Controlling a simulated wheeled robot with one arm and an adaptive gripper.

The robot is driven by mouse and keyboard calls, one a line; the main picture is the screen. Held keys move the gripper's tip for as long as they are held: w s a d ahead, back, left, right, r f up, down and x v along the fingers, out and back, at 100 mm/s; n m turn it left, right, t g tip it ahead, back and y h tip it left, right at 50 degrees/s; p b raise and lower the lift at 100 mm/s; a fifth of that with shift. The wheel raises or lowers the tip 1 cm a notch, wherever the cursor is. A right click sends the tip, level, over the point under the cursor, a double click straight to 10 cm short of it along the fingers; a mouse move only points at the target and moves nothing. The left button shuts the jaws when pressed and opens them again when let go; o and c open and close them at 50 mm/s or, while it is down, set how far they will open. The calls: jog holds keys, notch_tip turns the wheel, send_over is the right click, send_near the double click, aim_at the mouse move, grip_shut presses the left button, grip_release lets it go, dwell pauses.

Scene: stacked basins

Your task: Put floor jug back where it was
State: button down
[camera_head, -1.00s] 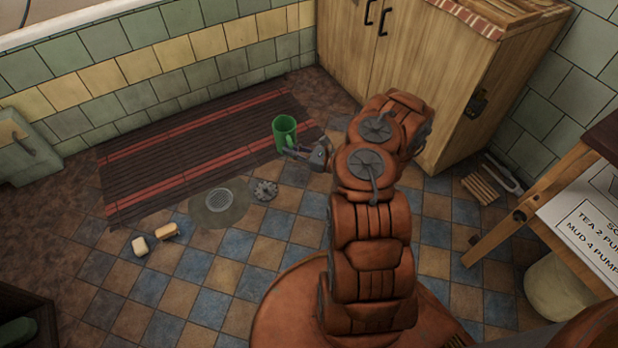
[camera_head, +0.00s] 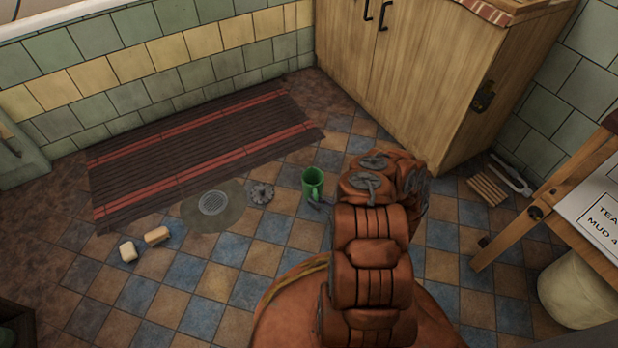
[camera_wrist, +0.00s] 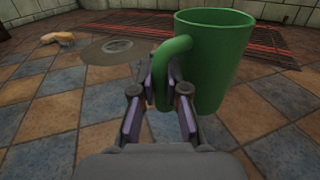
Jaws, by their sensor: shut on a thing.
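The floor jug is a green cup-shaped jug with a side handle; in the head view the jug (camera_head: 312,182) appears over the tiled floor, just right of the striped mat's near edge. In the wrist view the green jug (camera_wrist: 215,62) is upright, with its handle between the fingers. My gripper (camera_wrist: 163,85) is shut on the handle. In the head view my gripper (camera_head: 320,205) is mostly hidden by my arm. I cannot tell whether the jug's base touches the floor.
A striped mat (camera_head: 200,150) lies along the tiled wall. A round drain (camera_head: 213,203) and a small grey round piece (camera_head: 261,193) lie left of the jug. A sponge (camera_head: 128,252) and a brush (camera_head: 158,235) lie further left. A wooden cabinet (camera_head: 440,80) stands behind right.

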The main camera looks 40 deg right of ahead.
aim_at(310, 177)
jog(key=w+d+b, duration=0.2)
jog(key=w, duration=0.2)
jog(key=w+d+f+b, duration=0.1)
jog(key=w+d, duration=0.1)
jog(key=w, duration=0.2)
jog(key=w+d+b, duration=0.2)
jog(key=w, duration=0.2)
jog(key=shift+w+d+f+b, duration=0.25)
jog(key=shift+w+b, duration=0.05)
jog(key=shift+w, duration=0.1)
jog(key=shift+f+b, duration=1.05)
jog(key=shift+f, duration=0.55)
jog(key=shift+f, duration=0.2)
jog(key=c, duration=1.2)
grip_release()
jog(key=shift+r, duration=0.1)
